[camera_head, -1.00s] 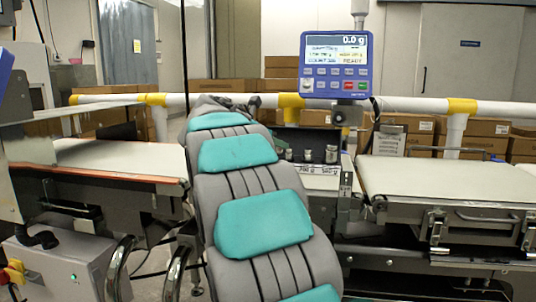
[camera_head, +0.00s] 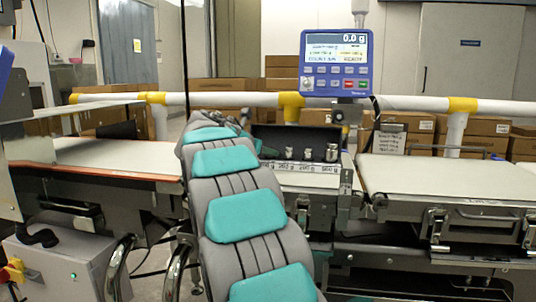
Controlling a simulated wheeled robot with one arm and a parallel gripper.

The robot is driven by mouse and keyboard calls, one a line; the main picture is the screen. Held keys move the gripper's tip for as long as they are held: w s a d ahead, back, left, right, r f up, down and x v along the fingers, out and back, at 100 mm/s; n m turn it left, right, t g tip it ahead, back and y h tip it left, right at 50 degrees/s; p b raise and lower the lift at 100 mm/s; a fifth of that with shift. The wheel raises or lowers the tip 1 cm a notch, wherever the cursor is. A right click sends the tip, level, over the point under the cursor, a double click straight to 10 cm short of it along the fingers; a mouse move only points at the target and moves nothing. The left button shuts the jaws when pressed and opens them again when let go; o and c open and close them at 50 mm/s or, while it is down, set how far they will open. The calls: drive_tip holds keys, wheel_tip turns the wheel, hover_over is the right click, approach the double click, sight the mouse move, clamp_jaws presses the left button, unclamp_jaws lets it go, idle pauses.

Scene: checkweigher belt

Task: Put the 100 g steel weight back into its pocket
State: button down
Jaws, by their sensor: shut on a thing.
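The open weight case (camera_head: 320,169) stands between the two belts, with a dark raised back and a pale labelled front strip. Several small steel weights show in it, among them a larger one (camera_head: 332,152) at the right and two smaller ones, one in the middle (camera_head: 307,154) and one to the left (camera_head: 289,152). The labels are too small to read surely, so I cannot tell which weight or pocket is the 100 g one. My grey and teal arm reaches up to the case's left side and covers that end. My gripper's fingers and anything in them are hidden behind the arm.
A blue display (camera_head: 336,55) reading 0.0 g stands above the case. A white belt (camera_head: 440,178) lies to the right, another (camera_head: 120,155) to the left. A white and yellow rail (camera_head: 220,99) runs behind, with cardboard boxes (camera_head: 482,137) beyond.

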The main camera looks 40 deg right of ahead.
drive_tip(key=shift+f, duration=0.15)
drive_tip(key=shift+f, duration=0.6)
drive_tip(key=c, duration=0.7)
unclamp_jaws()
drive_tip(key=shift+f, duration=0.25)
drive_tip(key=shift+r, duration=0.4)
drive_tip(key=v, duration=0.8)
drive_tip(key=r+v, duration=0.1)
drive_tip(key=v, duration=0.3)
drive_tip(key=shift+r, duration=0.1)
